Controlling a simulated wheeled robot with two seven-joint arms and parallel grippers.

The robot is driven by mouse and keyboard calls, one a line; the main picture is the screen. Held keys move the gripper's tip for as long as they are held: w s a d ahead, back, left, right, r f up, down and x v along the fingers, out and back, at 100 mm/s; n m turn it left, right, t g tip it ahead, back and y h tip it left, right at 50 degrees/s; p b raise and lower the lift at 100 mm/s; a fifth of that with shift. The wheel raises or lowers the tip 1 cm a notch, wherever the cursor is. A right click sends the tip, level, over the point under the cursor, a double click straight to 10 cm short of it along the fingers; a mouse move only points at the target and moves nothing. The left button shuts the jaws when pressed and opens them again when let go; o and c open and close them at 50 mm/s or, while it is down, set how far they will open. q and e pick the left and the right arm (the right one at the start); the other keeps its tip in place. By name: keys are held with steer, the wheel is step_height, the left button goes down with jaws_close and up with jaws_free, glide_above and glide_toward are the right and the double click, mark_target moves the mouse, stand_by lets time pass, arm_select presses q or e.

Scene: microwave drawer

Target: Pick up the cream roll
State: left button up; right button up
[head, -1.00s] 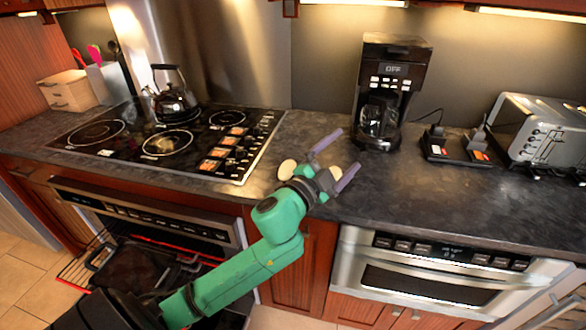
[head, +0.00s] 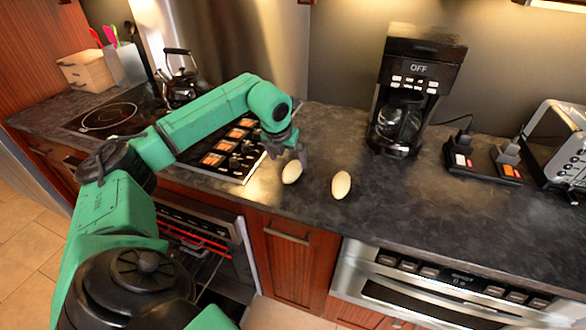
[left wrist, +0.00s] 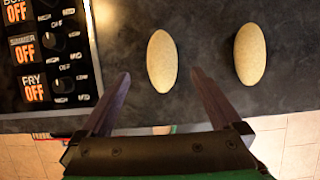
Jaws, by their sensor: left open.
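Two similar pale, oval rolls lie apart on the dark counter; I cannot tell which one is the cream roll. The left roll (head: 292,172) is right by my left gripper (head: 290,150), and the right roll (head: 341,185) lies a little to its right. In the left wrist view the left roll (left wrist: 162,61) lies ahead, between the lines of the open fingers (left wrist: 160,90), with the right roll (left wrist: 250,54) outside the right finger. My left gripper is open and empty, pointing down over the counter. My right gripper is not in view.
The cooktop (head: 107,117) with a kettle (head: 180,78) is at the left. A coffee maker (head: 415,90) stands behind the rolls, a toaster (head: 565,150) at the far right. The oven (head: 205,235) below stands open. The counter (head: 440,210) right of the rolls is clear.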

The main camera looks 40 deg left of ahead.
mark_target(291, 168)
arm_select(q)
steer(key=p+x, duration=0.2)
steer(key=x, duration=0.3)
steer(key=shift+d+f+p, duration=0.15)
steer(key=shift+p, duration=0.2)
steer(key=shift+w+f, duration=0.2)
steer(key=shift+f, duration=0.25)
steer(key=c, duration=1.5)
steer(key=shift+o, duration=0.2)
steer(key=shift+r, duration=0.1)
